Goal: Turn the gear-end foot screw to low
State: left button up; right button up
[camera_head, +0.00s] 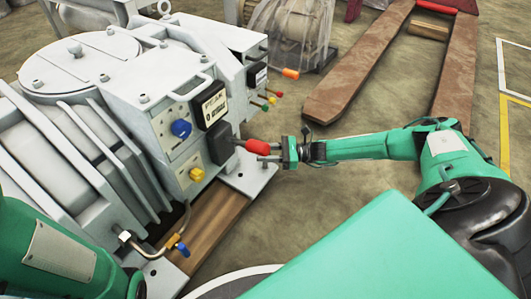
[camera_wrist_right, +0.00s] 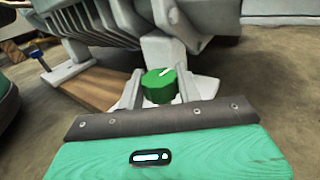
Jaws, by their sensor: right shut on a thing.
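A green knob (camera_wrist_right: 159,87) with a white mark on its top shows in the right wrist view, at a pale foot plate below the ribbed machine. I take it for the foot screw. My right gripper (camera_wrist_right: 158,84) is shut on it, one finger on each side. In the head view my right gripper (camera_head: 270,153) reaches in from the right, low beside the grey machine (camera_head: 130,80) and above a foot plate (camera_head: 252,176). The knob cannot be made out there. A green part of my left arm (camera_head: 50,255) shows at the lower left, without its gripper.
A red handle (camera_head: 257,146) sticks out from the machine close to my right gripper. A blue knob (camera_head: 181,128) and yellow knob (camera_head: 197,173) are on its panel. A wooden beam (camera_head: 215,220) lies beneath. Open floor (camera_head: 320,185) lies to the right.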

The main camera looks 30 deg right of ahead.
jog(key=n+g+y, duration=0.1)
jog(key=n+g, duration=0.1)
jog(key=g, duration=0.2)
jog(key=n+g+y, duration=0.1)
jog(key=n+g, duration=0.2)
jog(key=shift+w+g+y, duration=0.15)
jog(key=shift+g+y, duration=0.25)
jog(key=shift+n+g, duration=1.8)
jog(key=shift+g, duration=0.7)
jog(key=shift+s+a+n+g, duration=0.2)
jog(key=shift+n+g, duration=0.4)
jog(key=shift+g, duration=0.3)
jog(key=o, duration=1)
jog(key=shift+d, duration=0.1)
jog(key=shift+d+m+t, duration=0.15)
jog(key=shift+m+t, duration=0.45)
jog(key=shift+t, duration=0.3)
